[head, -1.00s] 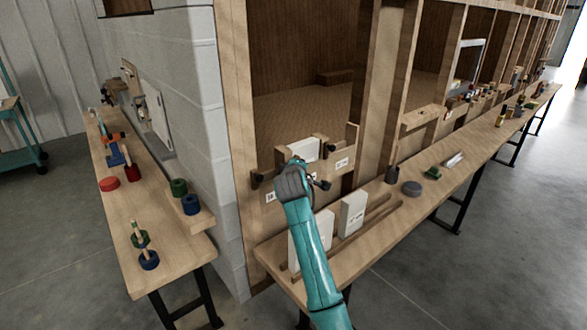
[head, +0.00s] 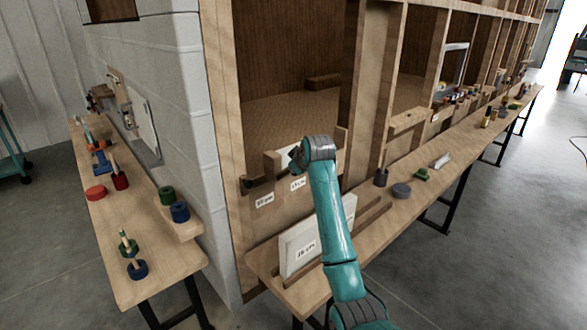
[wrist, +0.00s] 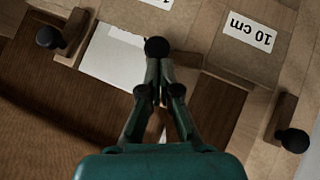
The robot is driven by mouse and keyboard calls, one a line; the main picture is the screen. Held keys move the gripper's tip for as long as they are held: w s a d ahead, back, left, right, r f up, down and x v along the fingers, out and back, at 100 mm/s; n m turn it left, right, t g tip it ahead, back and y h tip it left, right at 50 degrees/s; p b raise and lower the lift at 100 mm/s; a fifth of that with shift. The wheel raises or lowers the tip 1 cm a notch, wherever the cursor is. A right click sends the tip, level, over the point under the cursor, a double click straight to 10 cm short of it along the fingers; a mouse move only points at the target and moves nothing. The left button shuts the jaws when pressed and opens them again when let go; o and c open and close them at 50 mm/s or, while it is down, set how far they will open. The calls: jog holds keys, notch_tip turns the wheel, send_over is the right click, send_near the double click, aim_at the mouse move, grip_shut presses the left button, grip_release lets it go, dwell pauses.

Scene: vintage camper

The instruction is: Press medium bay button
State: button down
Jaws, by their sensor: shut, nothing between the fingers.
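My gripper (wrist: 160,75) is shut and empty in the wrist view, its fingertips together. They point at a round black knob button (wrist: 156,47), the middle of three in that view; I cannot tell whether they touch it. Another black knob (wrist: 48,37) is at the upper left, and a third (wrist: 294,139) is at the right, on a wooden block. A "10 cm" label (wrist: 249,30) shows upside down between the middle and right knobs. In the head view, my wrist hides the fingers and middle knob. The left knob (head: 250,183) is visible beside the labelled wooden front (head: 275,212).
A white labelled block (head: 300,248) stands on the bench (head: 268,268) below the bays, with another white piece (head: 350,205) behind my arm. A side bench (head: 150,265) at left holds coloured rings and pegs. Open floor lies at right.

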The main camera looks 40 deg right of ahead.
jog(key=shift+r, duration=0.2)
jog(key=shift+r, duration=0.65)
jog(key=w+a+r+v, duration=0.1)
jog(key=w+v, duration=0.1)
jog(key=v, duration=1)
jog(key=shift+s+a+r, duration=0.35)
jog(key=shift+a+r, duration=0.05)
jog(key=shift+r, duration=0.15)
